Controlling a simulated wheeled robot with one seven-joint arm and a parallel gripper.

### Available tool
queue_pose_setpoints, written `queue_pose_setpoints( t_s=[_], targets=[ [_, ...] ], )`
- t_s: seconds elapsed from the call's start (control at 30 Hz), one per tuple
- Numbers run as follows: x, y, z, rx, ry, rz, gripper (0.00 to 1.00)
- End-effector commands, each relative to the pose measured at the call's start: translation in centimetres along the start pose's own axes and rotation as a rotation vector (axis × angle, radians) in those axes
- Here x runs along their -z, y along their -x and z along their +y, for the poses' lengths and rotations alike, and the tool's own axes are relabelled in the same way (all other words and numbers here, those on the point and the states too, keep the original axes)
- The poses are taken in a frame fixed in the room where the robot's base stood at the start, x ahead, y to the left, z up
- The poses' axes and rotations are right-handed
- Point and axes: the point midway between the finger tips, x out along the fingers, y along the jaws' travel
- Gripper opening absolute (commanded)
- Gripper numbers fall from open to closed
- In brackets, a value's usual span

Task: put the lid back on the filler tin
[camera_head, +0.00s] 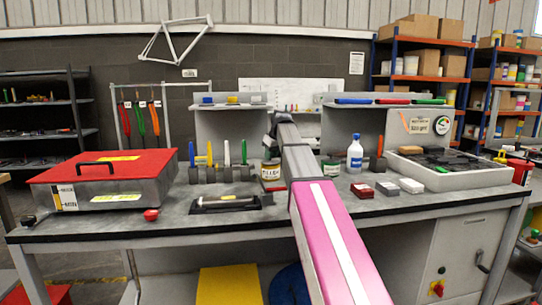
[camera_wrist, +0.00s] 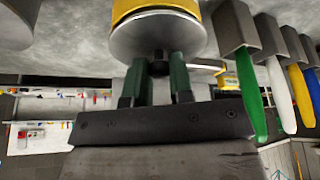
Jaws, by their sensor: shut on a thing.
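The filler tin (camera_head: 270,171) stands on the bench in the head view, with a pale label band. It also shows in the wrist view, upside down there, as a yellow-edged can (camera_wrist: 155,6). The silver round lid (camera_wrist: 157,38) is at the tin's top, with a black knob (camera_wrist: 160,65) in its middle. My gripper (camera_wrist: 160,72) has its green fingers shut on that knob, directly over the tin. I cannot tell whether the lid is fully seated or slightly raised. In the head view my arm partly hides the gripper (camera_head: 268,148).
Upright tools with colored handles (camera_head: 227,155) stand just left of the tin. A second tin (camera_head: 331,168) and a white bottle (camera_head: 355,155) are to the right. A red-lidded box (camera_head: 105,168) is at left, and a black tray (camera_head: 228,203) lies in front.

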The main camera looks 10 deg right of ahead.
Motion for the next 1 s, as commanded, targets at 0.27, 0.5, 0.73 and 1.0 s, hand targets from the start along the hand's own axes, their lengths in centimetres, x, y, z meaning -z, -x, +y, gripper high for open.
queue_pose_setpoints(
  t_s=[0.27,0.5,0.73,1.0],
  targets=[
    [-0.01,-0.04,0.00,0.000,0.000,0.000,0.00],
    [-0.02,-0.04,0.00,0.000,0.000,0.000,0.51],
    [-0.01,-0.04,0.00,0.000,0.000,0.000,0.64],
    [-0.01,-0.04,0.00,0.000,0.000,0.000,0.76]
  ],
)
